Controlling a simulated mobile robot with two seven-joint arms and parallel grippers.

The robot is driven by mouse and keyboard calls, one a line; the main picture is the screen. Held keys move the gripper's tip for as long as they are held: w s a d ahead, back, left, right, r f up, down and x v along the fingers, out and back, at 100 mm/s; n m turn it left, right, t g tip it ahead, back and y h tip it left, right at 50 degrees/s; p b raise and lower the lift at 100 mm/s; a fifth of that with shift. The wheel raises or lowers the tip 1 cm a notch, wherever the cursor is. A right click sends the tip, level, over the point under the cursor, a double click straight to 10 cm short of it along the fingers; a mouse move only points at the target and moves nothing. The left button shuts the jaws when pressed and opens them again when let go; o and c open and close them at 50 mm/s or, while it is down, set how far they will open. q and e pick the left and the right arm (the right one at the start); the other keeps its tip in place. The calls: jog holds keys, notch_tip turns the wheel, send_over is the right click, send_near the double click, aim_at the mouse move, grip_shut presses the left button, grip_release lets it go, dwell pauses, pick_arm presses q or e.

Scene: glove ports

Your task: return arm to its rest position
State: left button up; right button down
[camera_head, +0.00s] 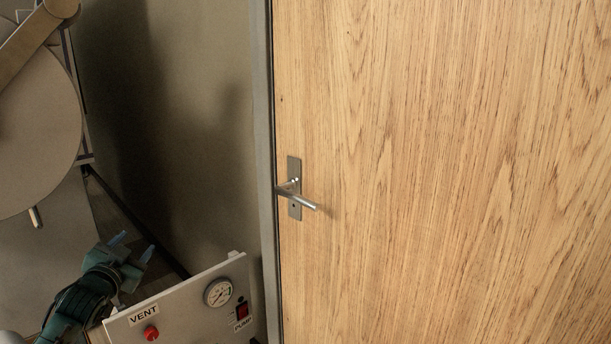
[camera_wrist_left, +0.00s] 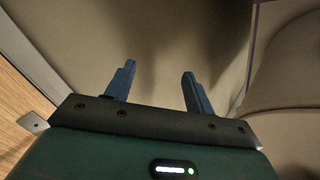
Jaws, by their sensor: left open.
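My left gripper (camera_head: 132,247) is at the lower left of the head view, at the end of my dark green arm, just above and left of the white control panel (camera_head: 190,306). Its two blue fingers also show in the left wrist view (camera_wrist_left: 159,85). They stand apart with nothing between them, so the gripper is open and empty. Behind the fingers in the wrist view is a plain beige-grey surface. My right gripper is not in either view.
The panel carries a red VENT button (camera_head: 151,333), a round gauge (camera_head: 218,292) and a red PUMP switch (camera_head: 242,311). A wooden door (camera_head: 440,150) with a metal lever handle (camera_head: 297,193) fills the right. A large round cover (camera_head: 38,130) is at the left.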

pick_arm(q)
jog(key=s+d+f+g+h, duration=0.3)
jog(key=s+d+f+h, duration=0.2)
jog(key=s+d+f, duration=1.25)
jog(key=s+d+r+n+g+h, duration=0.1)
jog(key=s+d+n, duration=0.1)
jog(key=s+d, duration=0.9)
jog(key=s+r+g+p, duration=0.3)
jog(key=s+r+p, duration=0.2)
jog(key=p, duration=1)
jog(key=shift+s+r+y, duration=0.25)
jog(key=shift+r+y, duration=0.15)
jog(key=shift+r, duration=0.25)
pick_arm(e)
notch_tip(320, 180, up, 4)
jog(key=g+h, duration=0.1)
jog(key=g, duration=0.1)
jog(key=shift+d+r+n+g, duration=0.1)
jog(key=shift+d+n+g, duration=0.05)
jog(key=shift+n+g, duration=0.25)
pick_arm(q)
jog(key=shift+a+f, duration=0.1)
jog(key=shift+c, duration=0.3)
